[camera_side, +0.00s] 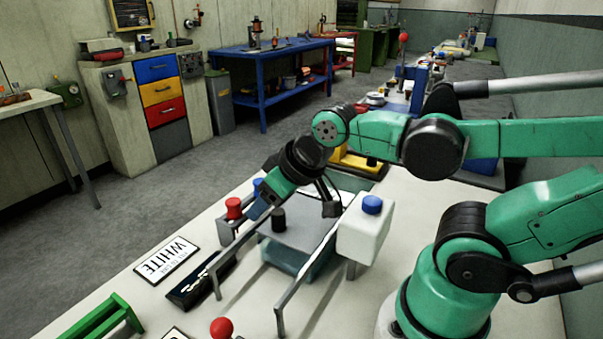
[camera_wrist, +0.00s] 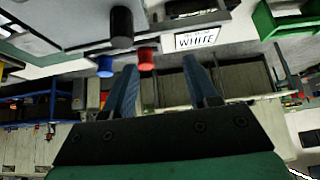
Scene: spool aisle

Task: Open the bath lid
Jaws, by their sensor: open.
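The bath (camera_side: 290,262) is a translucent bluish tub on the white bench in the side view. Its flat grey lid (camera_side: 305,232) lies over it, with an upright black knob (camera_side: 278,219) on top. In the wrist view the black knob (camera_wrist: 121,28) stands on the lid (camera_wrist: 65,22) at the upper left. My gripper (camera_side: 258,208) is above the bench near the knob, tilted, and appears apart from it. In the wrist view the gripper (camera_wrist: 160,64) has its two blue-grey fingers spread, with nothing held between them. The gripper hides part of the lid's far side.
Grey rails (camera_side: 240,241) flank the bath. A white blue-capped jug (camera_side: 365,232) stands to its right. A red-topped item (camera_side: 234,208) stands at the left, with a WHITE sign (camera_side: 168,260) and black tray (camera_side: 200,285) nearby. A green rack (camera_side: 100,318) is at the front left.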

